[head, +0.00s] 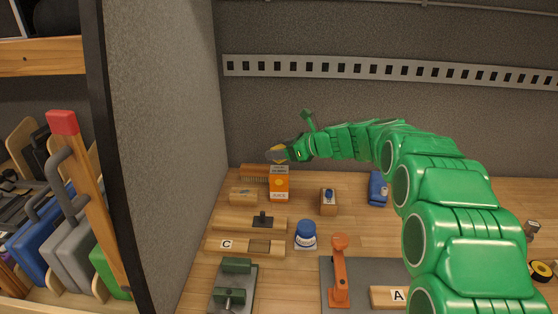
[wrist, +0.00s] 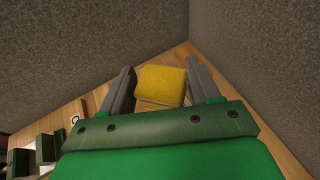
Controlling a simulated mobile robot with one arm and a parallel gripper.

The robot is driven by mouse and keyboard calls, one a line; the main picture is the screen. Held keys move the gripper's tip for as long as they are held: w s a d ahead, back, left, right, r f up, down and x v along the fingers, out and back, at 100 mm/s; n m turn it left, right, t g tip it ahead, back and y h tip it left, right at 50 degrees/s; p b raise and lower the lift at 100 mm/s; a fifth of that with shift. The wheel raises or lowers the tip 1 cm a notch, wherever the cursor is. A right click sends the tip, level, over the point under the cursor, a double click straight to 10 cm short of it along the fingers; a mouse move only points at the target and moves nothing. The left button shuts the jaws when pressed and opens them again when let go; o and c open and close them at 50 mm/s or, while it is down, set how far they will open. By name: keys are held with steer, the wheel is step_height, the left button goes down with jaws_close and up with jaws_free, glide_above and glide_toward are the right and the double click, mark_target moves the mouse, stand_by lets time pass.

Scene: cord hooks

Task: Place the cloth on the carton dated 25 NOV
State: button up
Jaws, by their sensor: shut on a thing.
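A yellow folded cloth (wrist: 162,84) sits between the two grey fingers of my gripper (wrist: 161,72) in the wrist view. In the head view my gripper (head: 279,153) is at the back left of the bench, just above an orange carton (head: 279,186) marked JUICE. My gripper is shut on the cloth. The carton stands upright with a grey-white top. I cannot tell whether the cloth touches the carton top. No date is readable on the carton.
A brush (head: 254,172) and a wooden block (head: 243,196) stand left of the carton. A small wooden block with a blue top (head: 328,201), a blue-lidded jar (head: 305,235) and a blue bottle (head: 377,189) are to the right. A grey partition (head: 165,130) rises at the left.

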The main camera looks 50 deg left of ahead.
steer(key=shift+w+a+f, duration=0.25)
steer(key=shift+a+f, duration=0.1)
steer(key=shift+f, duration=1.75)
steer(key=shift+f, duration=0.1)
steer(key=o, duration=1.1)
steer(key=shift+c, duration=0.2)
steer(key=shift+w+d+r, duration=0.1)
steer(key=shift+d+r, duration=0.1)
steer(key=v, duration=1.1)
steer(key=shift+d, duration=0.2)
steer(key=shift+r, duration=0.1)
